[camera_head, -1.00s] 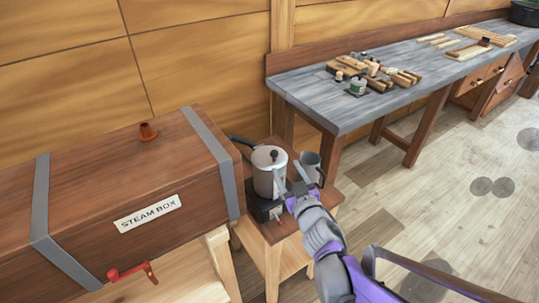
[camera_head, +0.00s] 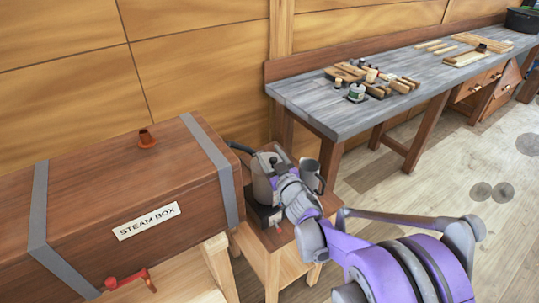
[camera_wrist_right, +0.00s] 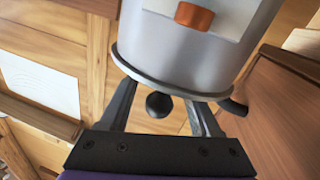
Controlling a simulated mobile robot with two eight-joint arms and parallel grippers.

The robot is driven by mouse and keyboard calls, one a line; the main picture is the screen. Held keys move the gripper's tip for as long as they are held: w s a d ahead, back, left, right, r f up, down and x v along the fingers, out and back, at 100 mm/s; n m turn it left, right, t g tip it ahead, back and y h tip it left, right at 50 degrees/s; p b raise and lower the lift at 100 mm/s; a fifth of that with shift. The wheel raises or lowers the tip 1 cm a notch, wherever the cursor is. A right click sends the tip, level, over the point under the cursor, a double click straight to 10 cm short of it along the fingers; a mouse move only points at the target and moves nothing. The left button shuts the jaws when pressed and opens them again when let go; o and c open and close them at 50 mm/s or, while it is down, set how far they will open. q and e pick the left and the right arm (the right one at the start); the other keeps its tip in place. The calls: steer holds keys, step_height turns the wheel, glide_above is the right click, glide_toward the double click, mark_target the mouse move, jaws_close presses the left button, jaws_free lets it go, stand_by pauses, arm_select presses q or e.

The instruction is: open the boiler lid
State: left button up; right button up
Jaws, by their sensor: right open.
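The boiler (camera_head: 262,188) is a grey metal pot on a black base on a small wooden stand, beside the steam box. My right gripper (camera_head: 274,162) is over its top and hides much of the lid. In the right wrist view the boiler (camera_wrist_right: 195,45) appears upside down, its lid rim (camera_wrist_right: 175,88) toward my fingers. The lid's round black knob (camera_wrist_right: 159,104) sits between my two open fingers (camera_wrist_right: 162,110), with space on both sides. The lid looks closed. My left gripper is not in view.
The wooden steam box (camera_head: 120,185) with a red handle stands left of the boiler, and a dark hose (camera_head: 240,148) runs between them. A workbench (camera_head: 400,95) with tools is behind right.

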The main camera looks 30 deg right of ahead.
jaws_close()
stand_by(0.3)
stand_by(1.2)
